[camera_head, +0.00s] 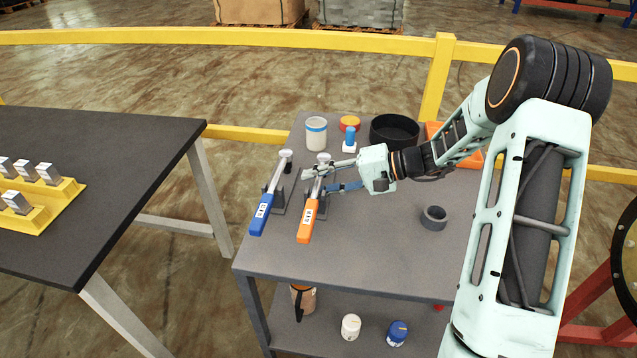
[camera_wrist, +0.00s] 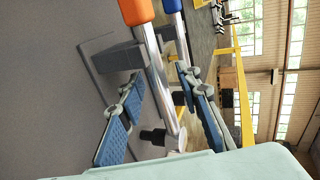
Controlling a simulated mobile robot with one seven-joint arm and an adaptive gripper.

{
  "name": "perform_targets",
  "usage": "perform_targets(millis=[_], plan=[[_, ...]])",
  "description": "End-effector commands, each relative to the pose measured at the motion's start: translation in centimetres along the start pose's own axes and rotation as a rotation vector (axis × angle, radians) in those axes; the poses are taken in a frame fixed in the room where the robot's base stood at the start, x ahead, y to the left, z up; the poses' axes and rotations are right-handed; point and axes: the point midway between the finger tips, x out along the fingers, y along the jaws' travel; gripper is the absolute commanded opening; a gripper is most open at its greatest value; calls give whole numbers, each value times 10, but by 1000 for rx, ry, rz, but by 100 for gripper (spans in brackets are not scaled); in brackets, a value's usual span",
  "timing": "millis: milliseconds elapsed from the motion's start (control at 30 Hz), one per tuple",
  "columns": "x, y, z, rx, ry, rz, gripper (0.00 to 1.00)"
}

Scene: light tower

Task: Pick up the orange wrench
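The orange wrench (camera_head: 306,222) rests tilted in a dark holder on the grey cart, its orange handle toward the front and its metal shaft rising toward the back. In the wrist view its orange handle (camera_wrist: 136,10) is at the top and its metal shaft (camera_wrist: 158,78) runs down between my fingers. My gripper (camera_head: 318,181) reaches in from the right at the upper shaft. In the wrist view my gripper (camera_wrist: 161,80) is open, with a blue-padded finger on each side of the shaft and visible gaps. Contact at the fingertips is unclear.
A blue-handled wrench (camera_head: 262,213) stands close on the left in a similar holder. Behind are a white jar (camera_head: 316,134), a blue-capped bottle (camera_head: 349,140) and a black bowl (camera_head: 394,131). A grey ring (camera_head: 434,218) lies right. The cart's front middle is clear.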

Motion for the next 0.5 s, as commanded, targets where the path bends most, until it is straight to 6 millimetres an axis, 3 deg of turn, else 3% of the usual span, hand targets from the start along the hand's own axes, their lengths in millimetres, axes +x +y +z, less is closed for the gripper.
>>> perform_targets(millis=[133,400,500], plan=[[0,0,0,0,1,0,31],[-1,0,0,0,1,0,3],[-1,0,0,0,1,0,0]])
